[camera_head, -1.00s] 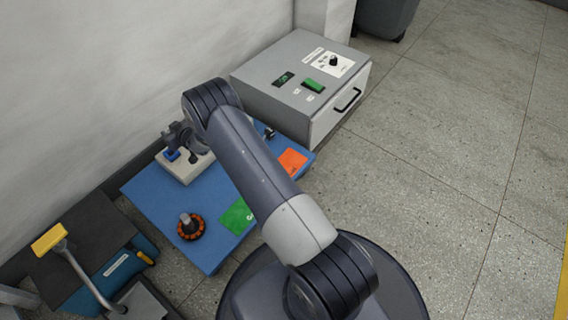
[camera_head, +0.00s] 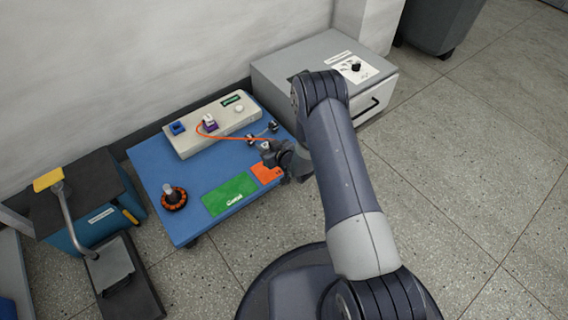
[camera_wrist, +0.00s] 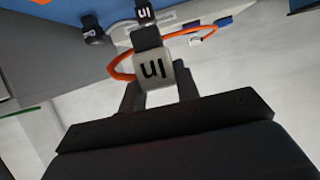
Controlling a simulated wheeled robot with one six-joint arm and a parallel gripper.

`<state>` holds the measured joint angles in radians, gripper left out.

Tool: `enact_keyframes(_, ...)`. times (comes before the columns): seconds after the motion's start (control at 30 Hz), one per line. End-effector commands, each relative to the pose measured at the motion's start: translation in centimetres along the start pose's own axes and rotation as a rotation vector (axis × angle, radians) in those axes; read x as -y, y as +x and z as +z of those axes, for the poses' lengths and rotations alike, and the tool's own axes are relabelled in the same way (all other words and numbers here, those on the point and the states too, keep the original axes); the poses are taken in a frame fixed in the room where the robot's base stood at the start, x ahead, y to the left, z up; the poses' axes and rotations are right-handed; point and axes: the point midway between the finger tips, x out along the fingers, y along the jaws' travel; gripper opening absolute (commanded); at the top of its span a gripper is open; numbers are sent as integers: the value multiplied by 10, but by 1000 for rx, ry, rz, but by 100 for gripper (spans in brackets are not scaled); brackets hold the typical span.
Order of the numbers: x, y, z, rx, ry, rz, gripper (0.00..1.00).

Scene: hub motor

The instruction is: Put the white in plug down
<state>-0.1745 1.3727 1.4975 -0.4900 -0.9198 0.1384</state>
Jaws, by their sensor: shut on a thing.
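A white plug marked "in" (camera_wrist: 154,72) is held between the fingers of my gripper (camera_wrist: 158,95) in the wrist view, with an orange cable (camera_wrist: 121,70) curving from it. In the head view my gripper (camera_head: 266,150) is at the right part of the blue table (camera_head: 150,165), beside the orange patch (camera_head: 264,173). I cannot tell whether the plug touches the table. The cable runs left to a white plug with a purple base (camera_head: 210,122) on the long pale box (camera_head: 190,143). A dark connector marked "in" (camera_wrist: 145,11) shows just beyond the held plug.
A green patch (camera_head: 229,194) and an orange-black round part (camera_head: 173,197) are on the blue table. A blue socket (camera_head: 177,128) is on the pale box. A grey cabinet (camera_head: 300,65) stands behind, right. A black-topped blue box (camera_head: 90,215) stands left.

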Motion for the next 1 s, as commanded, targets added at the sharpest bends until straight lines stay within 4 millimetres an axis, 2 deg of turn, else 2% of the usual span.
enact_keyframes(0.03, 0, 4, 12, 2, 1, -1, 0)
enact_keyframes(0.2, 0, 18, 42, 2, 1, 0, 0)
enact_keyframes(0.43, 0, 27, 63, 1, 0, 0, 0)
enact_keyframes(0.6, 0, 37, 86, 1, 0, 0, 0)
enact_keyframes(0.97, 0, 38, 87, 1, 0, 0, 0)
enact_keyframes(1.0, 0, 38, 88, 1, 0, 0, 31)
